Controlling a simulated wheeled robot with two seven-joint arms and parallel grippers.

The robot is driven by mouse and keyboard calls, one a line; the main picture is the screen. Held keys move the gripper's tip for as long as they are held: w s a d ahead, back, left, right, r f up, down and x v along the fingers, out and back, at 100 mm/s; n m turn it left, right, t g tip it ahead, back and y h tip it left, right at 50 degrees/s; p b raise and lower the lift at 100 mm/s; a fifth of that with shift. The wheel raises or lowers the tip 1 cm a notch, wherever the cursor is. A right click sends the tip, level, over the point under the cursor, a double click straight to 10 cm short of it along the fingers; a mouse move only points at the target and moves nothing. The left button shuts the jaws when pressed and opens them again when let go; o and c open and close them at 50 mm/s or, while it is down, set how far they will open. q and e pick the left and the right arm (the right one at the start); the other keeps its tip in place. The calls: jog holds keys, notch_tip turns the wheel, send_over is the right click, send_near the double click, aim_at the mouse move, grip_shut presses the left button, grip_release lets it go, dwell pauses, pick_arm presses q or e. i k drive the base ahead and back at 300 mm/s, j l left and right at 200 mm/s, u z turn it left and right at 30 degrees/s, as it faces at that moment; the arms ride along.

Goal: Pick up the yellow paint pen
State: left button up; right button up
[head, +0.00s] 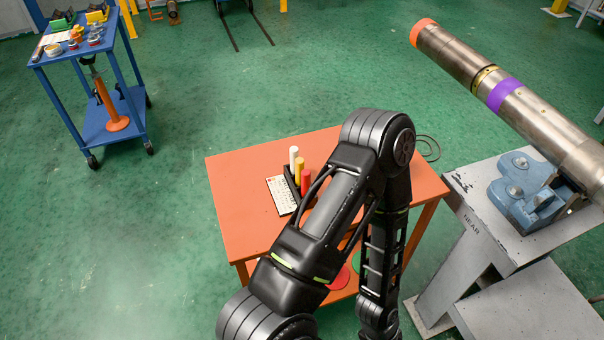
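The yellow paint pen (299,170) stands upright in a small black holder (291,184) on the orange table. It is between a white pen (294,157) behind it and a red pen (305,182) in front. One of my arms rises from the bottom edge, bends over the table to the right of the pens and runs back down to the bottom edge. No gripper fingers show, so neither gripper is in view. Part of the table behind the arm is hidden.
The orange table (240,178) has a white printed card (279,196) left of the holder. A blue cart (110,122) stands far left. Green floor between is clear.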

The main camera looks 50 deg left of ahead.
aim_at(299, 161)
jog(key=l+u, duration=0.1)
jog(key=u, duration=1.95)
jog(key=l, duration=0.1)
